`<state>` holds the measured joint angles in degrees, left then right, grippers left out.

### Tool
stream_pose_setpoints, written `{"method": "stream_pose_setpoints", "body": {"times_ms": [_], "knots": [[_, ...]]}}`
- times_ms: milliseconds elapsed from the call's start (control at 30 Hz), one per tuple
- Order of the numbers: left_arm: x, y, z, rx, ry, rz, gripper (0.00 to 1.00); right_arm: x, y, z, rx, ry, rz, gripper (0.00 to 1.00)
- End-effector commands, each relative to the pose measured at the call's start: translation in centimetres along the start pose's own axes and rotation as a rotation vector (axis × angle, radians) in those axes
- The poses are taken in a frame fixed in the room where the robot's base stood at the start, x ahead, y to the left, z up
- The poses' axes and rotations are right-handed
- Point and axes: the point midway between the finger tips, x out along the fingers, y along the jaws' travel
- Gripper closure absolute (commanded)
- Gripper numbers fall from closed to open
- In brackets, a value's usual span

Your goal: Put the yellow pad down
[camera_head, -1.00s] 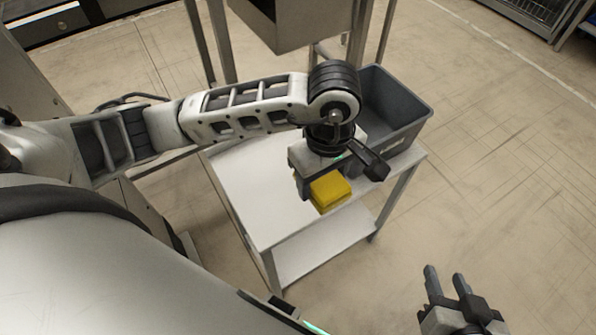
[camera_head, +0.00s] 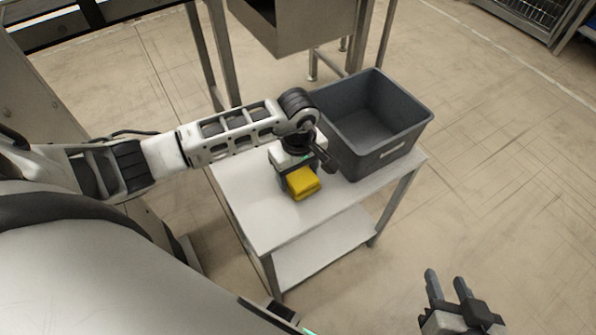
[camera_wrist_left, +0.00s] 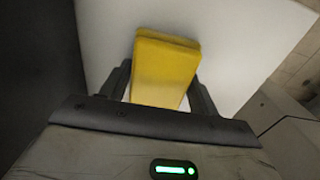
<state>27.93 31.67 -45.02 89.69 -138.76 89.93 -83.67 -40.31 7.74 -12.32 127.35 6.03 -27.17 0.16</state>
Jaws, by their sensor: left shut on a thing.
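The yellow pad (camera_head: 304,184) is between the fingers of my left gripper (camera_head: 296,176), low over the white table (camera_head: 262,215). In the left wrist view the pad (camera_wrist_left: 165,68) shows between the two dark fingers, which are shut on it, with the white tabletop (camera_wrist_left: 235,40) behind it. I cannot tell whether the pad touches the tabletop. My right gripper (camera_head: 447,288) is at the lower right over the floor, apart from the table. Its two fingers stand apart with nothing between them.
A grey crate (camera_head: 391,155), empty inside, stands on the table's back right part, close to the left gripper. The front of the tabletop is bare. A metal chute or box on legs (camera_head: 315,28) stands behind the table.

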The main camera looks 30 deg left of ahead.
Motion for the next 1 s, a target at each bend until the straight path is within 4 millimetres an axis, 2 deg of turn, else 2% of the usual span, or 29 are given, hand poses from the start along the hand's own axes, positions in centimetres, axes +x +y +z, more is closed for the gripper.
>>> {"method": "stream_pose_setpoints", "body": {"times_ms": [300, 333, 400, 767, 867, 1000], "knots": [[0.4, 0.0, 0.0, 0.000, 0.001, 0.000, 0.57, 0.2, 0.1, 0.3, -0.001, 0.001, 0.000, 0.61], [0.4, 0.0, 0.0, 0.000, 0.001, 0.000, 0.36, 0.2, 0.0, 0.3, -0.001, 0.002, 0.000, 0.61], [0.3, 0.0, 0.0, 0.000, 0.001, 0.000, 0.17, 0.1, 0.0, 0.1, -0.001, 0.002, 0.000, 0.61], [-0.3, 0.0, 0.0, -0.001, -0.001, 0.000, 0.17, -0.2, -0.1, -0.3, -0.001, 0.002, -0.001, 0.61], [-1.4, 0.1, -0.1, 0.000, 0.003, 0.002, 0.17, -0.2, -0.1, -0.2, 0.000, 0.001, -0.001, 0.61], [-4.3, 0.1, -0.2, 0.000, 0.005, 0.005, 0.17, -0.2, -0.1, -0.2, 0.001, -0.002, -0.001, 0.61]]}}
